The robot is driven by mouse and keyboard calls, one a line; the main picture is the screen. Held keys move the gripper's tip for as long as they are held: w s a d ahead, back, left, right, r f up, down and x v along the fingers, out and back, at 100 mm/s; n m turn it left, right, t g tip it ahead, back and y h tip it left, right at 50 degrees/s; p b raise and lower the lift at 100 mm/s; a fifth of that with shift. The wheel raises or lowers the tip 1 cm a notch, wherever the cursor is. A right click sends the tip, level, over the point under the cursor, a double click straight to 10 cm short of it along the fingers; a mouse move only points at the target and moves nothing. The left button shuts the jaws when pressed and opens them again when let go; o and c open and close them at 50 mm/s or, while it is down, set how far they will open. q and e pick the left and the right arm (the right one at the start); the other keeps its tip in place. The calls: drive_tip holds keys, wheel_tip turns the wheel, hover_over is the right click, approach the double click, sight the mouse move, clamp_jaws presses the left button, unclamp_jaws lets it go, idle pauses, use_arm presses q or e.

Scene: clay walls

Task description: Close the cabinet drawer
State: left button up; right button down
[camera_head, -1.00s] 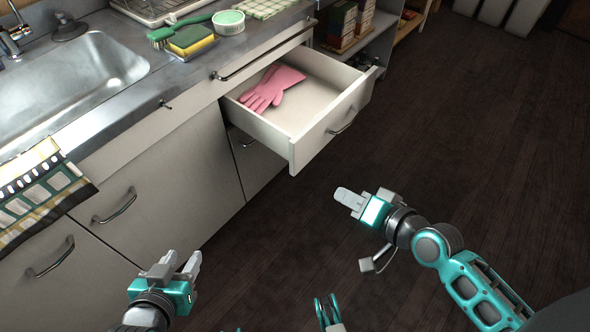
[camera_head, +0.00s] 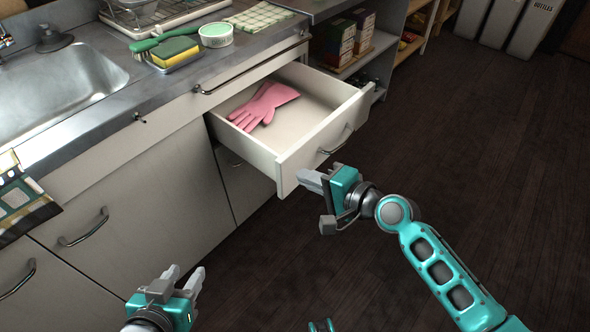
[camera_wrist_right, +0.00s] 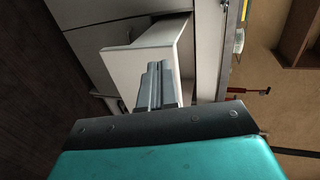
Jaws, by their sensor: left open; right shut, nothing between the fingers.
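The cabinet drawer (camera_head: 318,139) is pulled out from under the counter, with a pink glove (camera_head: 263,105) lying inside. Its front has a metal handle (camera_head: 336,140). My right gripper (camera_head: 303,177) is shut and empty, its fingertips close to the near lower corner of the drawer front; I cannot tell whether they touch. In the right wrist view the shut fingers (camera_wrist_right: 157,88) point at the white drawer front (camera_wrist_right: 131,71). My left gripper (camera_head: 187,275) is open and empty, low in front of the cabinet doors, away from the drawer.
The counter (camera_head: 110,98) holds a sink (camera_head: 70,85), a sponge (camera_head: 176,48), a green brush (camera_head: 150,43) and a tub (camera_head: 216,35). A shelf with boxes (camera_head: 342,38) stands beyond the drawer. The dark floor (camera_head: 460,150) to the right is clear.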

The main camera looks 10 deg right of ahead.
sight(283, 164)
drive_tip(key=w+a, duration=0.2)
drive_tip(key=w, duration=0.1)
drive_tip(key=shift+a, duration=0.15)
use_arm(q)
drive_tip(key=shift+f, duration=0.3)
use_arm(e)
drive_tip(key=shift+w, duration=0.1)
use_arm(q)
drive_tip(key=shift+d, duration=0.15)
